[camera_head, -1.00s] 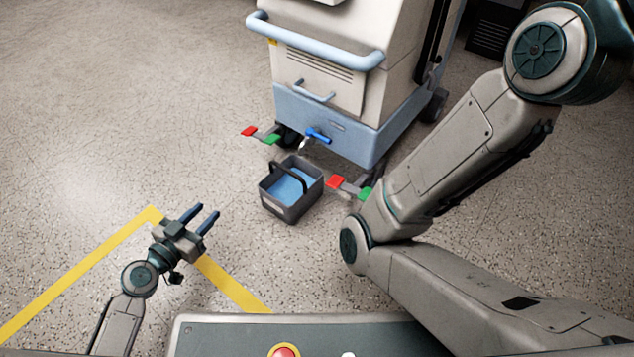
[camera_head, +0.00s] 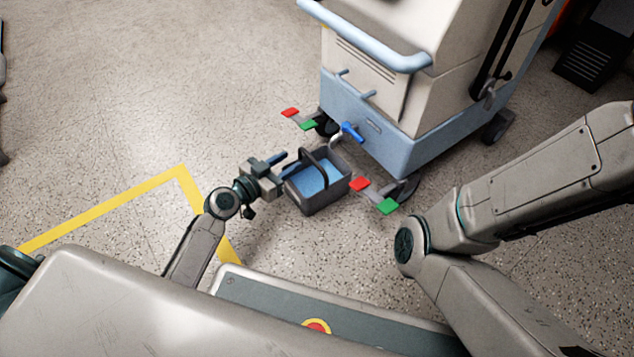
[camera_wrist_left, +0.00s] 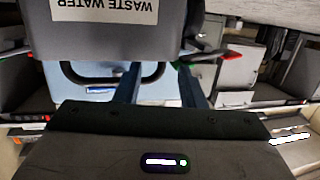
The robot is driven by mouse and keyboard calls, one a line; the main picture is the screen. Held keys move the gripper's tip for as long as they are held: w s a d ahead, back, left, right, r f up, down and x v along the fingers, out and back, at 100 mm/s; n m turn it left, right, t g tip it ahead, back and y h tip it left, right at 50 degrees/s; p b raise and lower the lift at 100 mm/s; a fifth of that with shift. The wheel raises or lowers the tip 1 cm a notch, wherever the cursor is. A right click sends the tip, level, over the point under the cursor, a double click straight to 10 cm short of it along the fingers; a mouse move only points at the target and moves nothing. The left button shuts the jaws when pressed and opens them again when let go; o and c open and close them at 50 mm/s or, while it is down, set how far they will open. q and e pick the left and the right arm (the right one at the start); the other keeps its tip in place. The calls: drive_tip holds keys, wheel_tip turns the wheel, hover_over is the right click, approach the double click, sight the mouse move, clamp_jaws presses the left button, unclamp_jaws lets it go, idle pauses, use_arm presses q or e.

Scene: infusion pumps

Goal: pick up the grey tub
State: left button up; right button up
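The grey tub (camera_head: 318,203) stands on the floor in front of the pump cart, with a black handle arched over it and blue liquid inside. In the left wrist view the tub (camera_wrist_left: 90,35) fills the upper left, its "WASTE WATER" label upside down. My left gripper (camera_head: 284,163) is at the tub's left side, very close to its rim.
The white and light blue cart (camera_head: 375,125) stands just behind the tub. A blue-handled drain tap (camera_head: 351,132) and red and green pedals (camera_head: 373,195) stick out close to the tub. Yellow floor tape (camera_head: 110,205) lies at the left. Floor to the left is clear.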

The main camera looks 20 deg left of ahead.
use_arm(q)
drive_tip(key=b+x, duration=0.1)
drive_tip(key=x, duration=0.3)
drive_tip(key=shift+w+a+f, duration=0.1)
drive_tip(key=shift+a, duration=0.1)
clamp_jaws()
idle(0.8)
idle(0.4)
